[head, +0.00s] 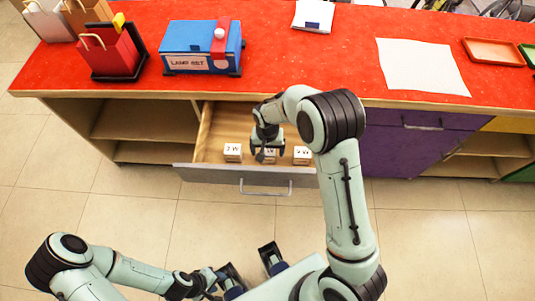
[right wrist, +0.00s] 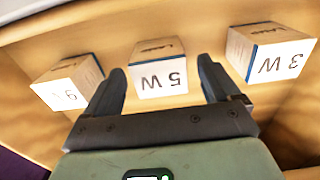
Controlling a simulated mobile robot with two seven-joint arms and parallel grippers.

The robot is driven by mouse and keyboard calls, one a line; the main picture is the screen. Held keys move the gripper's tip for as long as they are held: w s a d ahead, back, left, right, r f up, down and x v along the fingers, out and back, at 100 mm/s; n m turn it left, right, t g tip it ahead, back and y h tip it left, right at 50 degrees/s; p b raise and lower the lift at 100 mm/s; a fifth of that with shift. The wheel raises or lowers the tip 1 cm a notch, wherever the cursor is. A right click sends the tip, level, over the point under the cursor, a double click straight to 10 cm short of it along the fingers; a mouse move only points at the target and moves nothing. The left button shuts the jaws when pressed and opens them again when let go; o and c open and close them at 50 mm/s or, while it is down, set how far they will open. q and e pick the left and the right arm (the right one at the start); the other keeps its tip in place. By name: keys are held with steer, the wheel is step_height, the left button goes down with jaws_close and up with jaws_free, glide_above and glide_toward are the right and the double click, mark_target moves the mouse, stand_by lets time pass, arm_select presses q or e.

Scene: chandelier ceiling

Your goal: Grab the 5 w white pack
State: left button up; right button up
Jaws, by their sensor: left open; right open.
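The white 5 W pack (right wrist: 158,78) stands in the open drawer (head: 212,130), between two other packs. In the head view, my right gripper (head: 268,153) is over it and partly hides it. In the right wrist view, my open right gripper (right wrist: 162,78) has one finger on each side of the pack's near part. I cannot tell whether they touch it. A 3 W pack (right wrist: 270,52) is at the right there, and another pack (right wrist: 68,82), its label partly cut by my finger, is at the left. My left gripper (head: 252,262) is open and empty, low over the floor.
The red counter (head: 290,60) overhangs the drawer. On it are a blue lamp box (head: 200,45), a red bag (head: 108,52), a white sheet (head: 420,66) and an orange tray (head: 492,52). The drawer front has a metal handle (head: 265,192). Open shelves lie left of the drawer.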

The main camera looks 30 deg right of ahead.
mark_target(267, 150)
steer(key=shift+f, duration=1.5)
steer(key=c, duration=1.1)
steer(key=shift+o, duration=0.2)
